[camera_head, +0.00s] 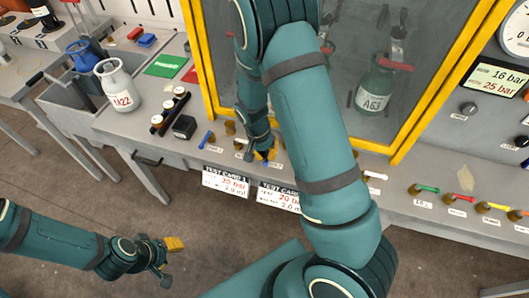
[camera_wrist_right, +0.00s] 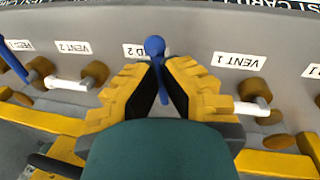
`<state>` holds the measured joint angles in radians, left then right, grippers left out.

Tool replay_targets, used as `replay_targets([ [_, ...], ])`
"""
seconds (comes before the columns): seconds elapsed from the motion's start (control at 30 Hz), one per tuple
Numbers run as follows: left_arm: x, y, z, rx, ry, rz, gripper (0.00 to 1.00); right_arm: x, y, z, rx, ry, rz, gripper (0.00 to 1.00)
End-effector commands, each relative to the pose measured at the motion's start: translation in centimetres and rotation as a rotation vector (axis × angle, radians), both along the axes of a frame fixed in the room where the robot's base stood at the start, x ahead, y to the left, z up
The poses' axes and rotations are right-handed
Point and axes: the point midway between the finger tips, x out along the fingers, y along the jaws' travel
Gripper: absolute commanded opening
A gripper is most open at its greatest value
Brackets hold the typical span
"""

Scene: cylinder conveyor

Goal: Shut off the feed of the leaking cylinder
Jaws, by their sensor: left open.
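My right gripper (camera_wrist_right: 160,72) has its yellow fingers with dark pads closed in on a blue lever (camera_wrist_right: 154,46), one finger on each side. The lever's label is partly covered and ends in "D 2"; a VENT 1 label (camera_wrist_right: 232,60) and a VENT 2 label (camera_wrist_right: 73,47) stand on either side, with white levers below. In the head view this gripper (camera_head: 262,152) is at the bench's front valve row, partly behind my arm. The green cylinder A63 (camera_head: 374,88) stands behind the cabinet glass; no leak is discernible. My left gripper (camera_head: 166,258) is open and empty, low in front of the bench.
Another blue lever (camera_wrist_right: 12,58) is left of the vents in the wrist view. Test cards (camera_head: 226,182) hang on the bench front. More coloured levers (camera_head: 428,188) and a pressure display (camera_head: 497,79) are at right.

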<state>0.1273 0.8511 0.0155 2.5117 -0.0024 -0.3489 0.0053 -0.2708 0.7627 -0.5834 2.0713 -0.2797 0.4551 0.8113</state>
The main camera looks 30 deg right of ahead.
Motion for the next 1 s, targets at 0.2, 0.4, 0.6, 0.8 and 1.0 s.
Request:
replay_targets([
  [0.2,-0.1,0.0,0.2,0.0,0.002,-0.001,0.42,-0.7,-0.5,-0.2,0.0,0.007,0.187,0.0],
  [0.4,-0.1,0.0,0.2,0.0,0.002,-0.001,0.42,-1.1,-1.1,-0.2,0.001,0.008,0.379,0.0],
  [0.6,-0.1,0.0,0.1,0.0,0.002,-0.001,0.42,-1.3,-1.7,-0.2,0.001,0.008,0.57,0.0],
  [0.8,0.0,0.0,-0.2,0.0,0.0,0.0,0.42,-1.4,-2.4,-0.3,0.003,0.007,0.759,0.0],
  [1.0,0.1,0.0,-0.6,0.0,-0.002,0.001,0.42,-1.3,-3.1,-0.3,0.003,0.006,0.949,0.0],
])
